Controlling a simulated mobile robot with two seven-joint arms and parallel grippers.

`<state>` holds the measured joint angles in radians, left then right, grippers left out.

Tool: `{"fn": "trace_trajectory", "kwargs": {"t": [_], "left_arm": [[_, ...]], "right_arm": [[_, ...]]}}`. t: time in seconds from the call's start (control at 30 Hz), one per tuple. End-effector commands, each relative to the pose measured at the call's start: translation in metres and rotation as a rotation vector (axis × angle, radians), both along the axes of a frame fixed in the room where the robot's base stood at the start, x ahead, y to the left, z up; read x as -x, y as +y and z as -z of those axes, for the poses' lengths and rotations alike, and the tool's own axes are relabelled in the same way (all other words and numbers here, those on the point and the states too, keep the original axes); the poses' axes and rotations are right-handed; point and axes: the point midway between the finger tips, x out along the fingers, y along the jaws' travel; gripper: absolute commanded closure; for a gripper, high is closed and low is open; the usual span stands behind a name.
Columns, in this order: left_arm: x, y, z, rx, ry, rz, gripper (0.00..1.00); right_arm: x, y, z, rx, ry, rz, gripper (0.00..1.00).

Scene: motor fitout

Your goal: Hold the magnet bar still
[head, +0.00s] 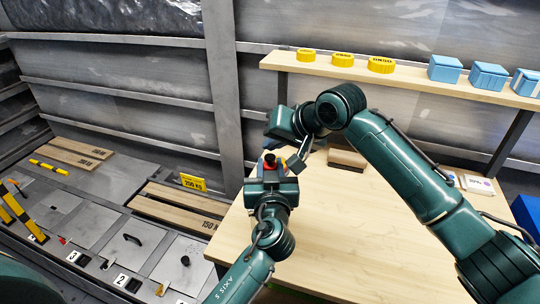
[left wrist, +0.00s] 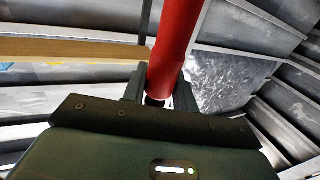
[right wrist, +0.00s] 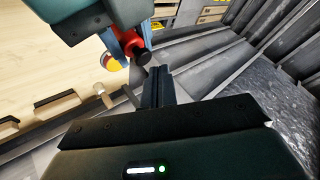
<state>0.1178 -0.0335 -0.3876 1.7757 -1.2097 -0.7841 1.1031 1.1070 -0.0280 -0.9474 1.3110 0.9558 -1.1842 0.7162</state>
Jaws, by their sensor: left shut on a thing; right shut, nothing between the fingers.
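The magnet bar appears to be the red rod (left wrist: 177,40) held in my left gripper (left wrist: 158,98). In the head view my left gripper (head: 269,168) is shut on it above the table's left edge, and only a short red and black piece (head: 270,160) shows. In the right wrist view the red rod (right wrist: 128,40) has a black end (right wrist: 142,57) pointing towards my right gripper. My right gripper (right wrist: 157,72) is shut and empty, close to that black end with a small gap. In the head view my right gripper (head: 306,148) is just above and right of the left one.
A shelf (head: 420,84) behind holds yellow round tins (head: 343,59) and blue boxes (head: 488,76). Wooden beams (head: 180,208) and small parts lie on the lower deck at left.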

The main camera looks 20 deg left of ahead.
Motion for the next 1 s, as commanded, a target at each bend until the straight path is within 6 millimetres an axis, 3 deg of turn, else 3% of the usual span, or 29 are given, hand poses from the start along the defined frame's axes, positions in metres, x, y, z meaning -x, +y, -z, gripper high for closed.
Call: {"fn": "trace_trajectory", "kwargs": {"t": [1.0], "left_arm": [[0.0000,-0.0001,-0.0007,0.001,-0.001,0.000,0.99]], "right_arm": [[0.0002,0.0000,0.0088,0.000,0.001,0.001,1.00]]}}
